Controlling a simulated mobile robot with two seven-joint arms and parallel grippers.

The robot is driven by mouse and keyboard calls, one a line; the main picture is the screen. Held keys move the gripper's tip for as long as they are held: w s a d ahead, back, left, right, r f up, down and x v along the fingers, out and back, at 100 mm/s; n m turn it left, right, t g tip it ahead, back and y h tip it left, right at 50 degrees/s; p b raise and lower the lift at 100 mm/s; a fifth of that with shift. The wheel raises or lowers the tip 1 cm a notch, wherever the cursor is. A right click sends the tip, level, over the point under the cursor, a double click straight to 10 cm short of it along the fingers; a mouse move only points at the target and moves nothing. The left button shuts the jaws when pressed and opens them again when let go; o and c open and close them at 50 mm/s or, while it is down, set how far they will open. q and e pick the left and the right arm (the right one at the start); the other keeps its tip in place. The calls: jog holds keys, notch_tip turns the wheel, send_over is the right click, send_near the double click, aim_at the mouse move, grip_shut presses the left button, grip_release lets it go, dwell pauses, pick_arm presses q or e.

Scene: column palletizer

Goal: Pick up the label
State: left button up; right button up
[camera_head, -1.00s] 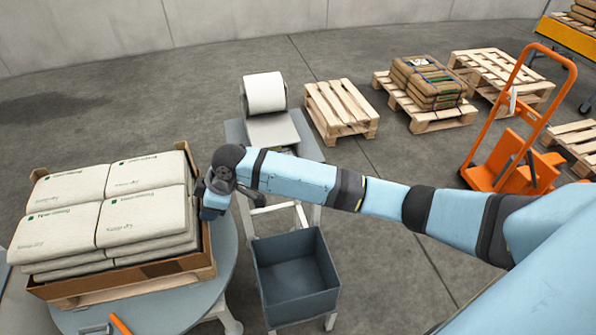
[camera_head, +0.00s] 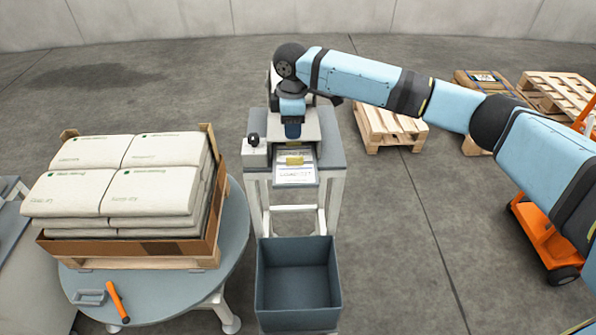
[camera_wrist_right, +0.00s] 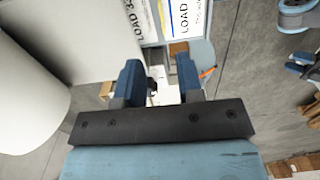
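A white label (camera_head: 295,173) with dark print lies at the front of the label printer (camera_head: 326,128), with a small yellow patch at its upper edge. In the right wrist view, white printed sheets reading "LOAD" show at the top, one at the right (camera_wrist_right: 187,20) and one at the left (camera_wrist_right: 127,18); I cannot tell whether they are one label. My right gripper (camera_head: 292,132) points down above the printer, just behind the label in the head view. In the wrist view its two fingers (camera_wrist_right: 160,82) are apart with nothing held between them. My left gripper is not in view.
A white roll (camera_wrist_right: 28,95) stands close beside the right gripper. A dark open bin (camera_head: 298,316) sits in front of the printer stand. Wooden pallets (camera_head: 392,127) stand behind at right.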

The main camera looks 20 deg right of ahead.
send_over(293, 159)
jog(key=f, duration=0.5)
jog(key=shift+w+d+f, duration=0.1)
jog(key=shift+w+f, duration=0.05)
jog(key=shift+w, duration=0.15)
jog(key=shift+s+f, duration=0.2)
jog(key=shift+f, duration=2.55)
jog(key=shift+c, duration=0.5)
grip_shut()
